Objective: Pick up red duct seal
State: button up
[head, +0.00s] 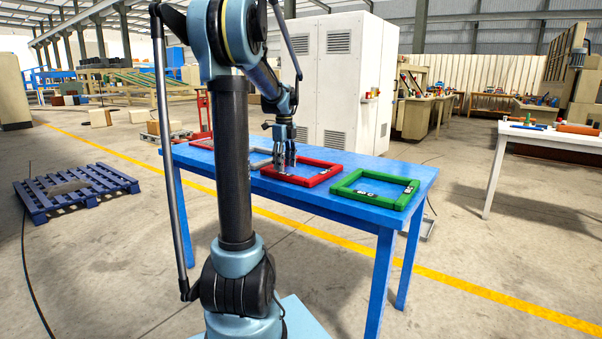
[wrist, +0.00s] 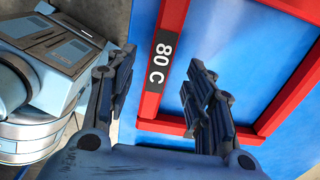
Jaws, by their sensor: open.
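A red rectangular frame seal (head: 326,177) lies flat on the blue table (head: 425,178), left of the green one. In the wrist view, the red seal (wrist: 285,103) shows a black label reading "80 C" on one bar. My gripper (head: 286,163) is over the left part of this red seal in the head view. In the wrist view, my gripper (wrist: 163,78) is open, with the labelled bar showing between its two fingers. I cannot tell how far the fingertips are above the bar.
A green frame seal (head: 345,187) lies near the table's right end, close to the red one. A grey frame (head: 260,164) lies left of my gripper, partly hidden. A white cabinet (head: 340,90) stands behind the table. A blue pallet (head: 75,190) lies on the floor at left.

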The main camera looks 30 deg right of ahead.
aim_at(285, 173)
jog(key=shift+f, duration=2.1)
grip_shut()
jog(key=shift+r, duration=0.1)
